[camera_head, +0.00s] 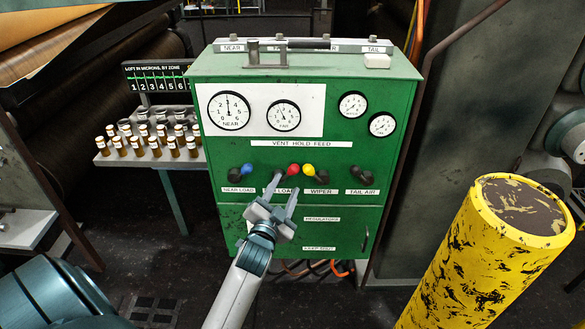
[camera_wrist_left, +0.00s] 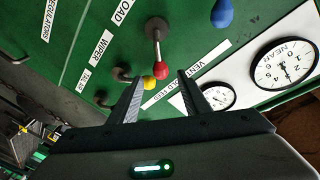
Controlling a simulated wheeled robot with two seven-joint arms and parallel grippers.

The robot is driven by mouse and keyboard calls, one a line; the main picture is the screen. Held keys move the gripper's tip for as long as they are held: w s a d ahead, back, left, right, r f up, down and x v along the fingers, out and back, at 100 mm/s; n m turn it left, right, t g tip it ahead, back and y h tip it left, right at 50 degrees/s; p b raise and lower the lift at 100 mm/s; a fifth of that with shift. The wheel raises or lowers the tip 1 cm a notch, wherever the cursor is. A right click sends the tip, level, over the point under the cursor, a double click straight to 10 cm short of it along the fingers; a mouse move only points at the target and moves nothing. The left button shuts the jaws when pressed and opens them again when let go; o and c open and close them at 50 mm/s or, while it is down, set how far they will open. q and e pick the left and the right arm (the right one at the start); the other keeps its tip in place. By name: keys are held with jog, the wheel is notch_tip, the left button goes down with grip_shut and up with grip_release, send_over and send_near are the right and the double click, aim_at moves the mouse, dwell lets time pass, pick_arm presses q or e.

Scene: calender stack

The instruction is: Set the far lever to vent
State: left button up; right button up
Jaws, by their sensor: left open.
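The green cabinet (camera_head: 210,130) carries a row of levers under a strip reading VENT HOLD FEED (camera_head: 315,143). The far lever has a red knob (camera_head: 293,169), leaning right in the head view, close to the yellow knob (camera_head: 308,169) of the wiper lever. Its label (camera_head: 286,191) is partly hidden by my gripper; only LOAD reads clearly. My left gripper (camera_head: 285,188) is open in front of it, fingers pointing at the panel. In the left wrist view the red knob (camera_wrist_left: 160,71) and yellow knob (camera_wrist_left: 149,83) show between the open fingers (camera_wrist_left: 160,80); I cannot tell the remaining distance.
The near lever's blue knob (camera_head: 247,168) is to the left; the tail air lever's black knob (camera_head: 353,171) is to the right. Gauges (camera_head: 229,110) sit above. A tray of bottles (camera_head: 150,160) stands left, a yellow post (camera_head: 490,250) right.

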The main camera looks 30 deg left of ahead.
aim_at(291, 174)
pick_arm(q)
jog(key=p+x, duration=0.1)
jog(key=x, duration=0.7)
jog(key=shift+w+a+p, duration=0.1)
jog(key=shift+p, duration=0.25)
grip_shut()
